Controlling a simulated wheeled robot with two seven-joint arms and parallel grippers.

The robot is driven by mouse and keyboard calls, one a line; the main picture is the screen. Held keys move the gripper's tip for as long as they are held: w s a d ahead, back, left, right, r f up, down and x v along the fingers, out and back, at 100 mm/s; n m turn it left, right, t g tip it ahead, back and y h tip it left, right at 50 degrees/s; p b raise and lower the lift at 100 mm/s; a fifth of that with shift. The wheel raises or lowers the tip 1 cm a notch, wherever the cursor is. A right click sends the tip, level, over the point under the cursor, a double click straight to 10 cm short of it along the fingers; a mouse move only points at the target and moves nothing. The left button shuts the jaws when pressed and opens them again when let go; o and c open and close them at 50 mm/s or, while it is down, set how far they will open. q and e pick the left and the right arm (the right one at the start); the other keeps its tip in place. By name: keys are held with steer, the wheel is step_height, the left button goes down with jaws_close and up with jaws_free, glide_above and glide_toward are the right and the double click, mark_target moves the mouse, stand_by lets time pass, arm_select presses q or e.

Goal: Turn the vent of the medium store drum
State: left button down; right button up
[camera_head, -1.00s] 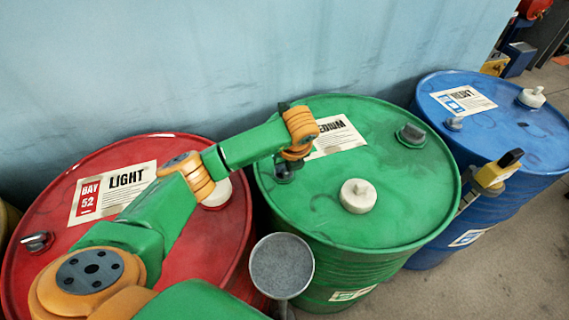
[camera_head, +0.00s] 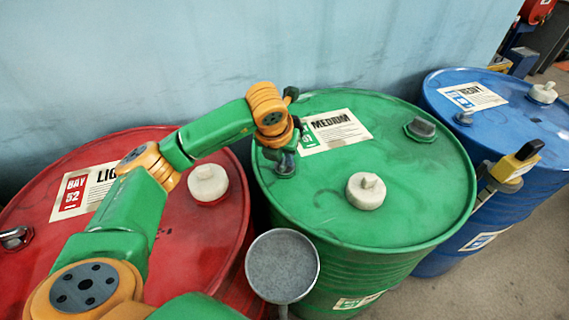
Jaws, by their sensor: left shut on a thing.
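The green drum (camera_head: 420,190) labelled MEDIUM stands upright in the middle. A small dark vent (camera_head: 286,170) sits on its lid near the left rim, beside the white label (camera_head: 336,131). My left gripper (camera_head: 284,158) comes down over this vent and is shut on it; my orange wrist hides part of the fingers. The lid also carries a white cap (camera_head: 366,191) near the front and a dark grey fitting (camera_head: 421,129) at the far right. My right gripper is out of view.
A red drum (camera_head: 190,250) labelled LIGHT stands at the left under my arm, with a white cap (camera_head: 208,184). A blue HEAVY drum (camera_head: 540,125) stands at the right. A grey round funnel-like cup (camera_head: 283,266) is in front of the green drum. A wall rises close behind.

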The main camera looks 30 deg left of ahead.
arm_select(q)
steer(key=m+h+b, duration=0.1)
steer(key=m, duration=0.1)
steer(key=shift+a+f+m, duration=0.1)
steer(key=shift+f+m, duration=0.05)
steer(key=shift+m, duration=0.25)
steer(key=shift+m+h+b, duration=0.4)
steer(key=shift+m+b, duration=0.1)
steer(key=shift+m, duration=0.4)
steer(key=shift+a+m+h, duration=0.1)
steer(key=shift+m+h, duration=0.4)
steer(key=shift+m, duration=0.7)
steer(key=shift+w+r+m+g+h, duration=0.15)
steer(key=shift+m+g+h, duration=0.35)
steer(key=shift+m, duration=1.3)
steer(key=c, duration=0.8)
jaws_free()
steer(key=v, duration=0.7)
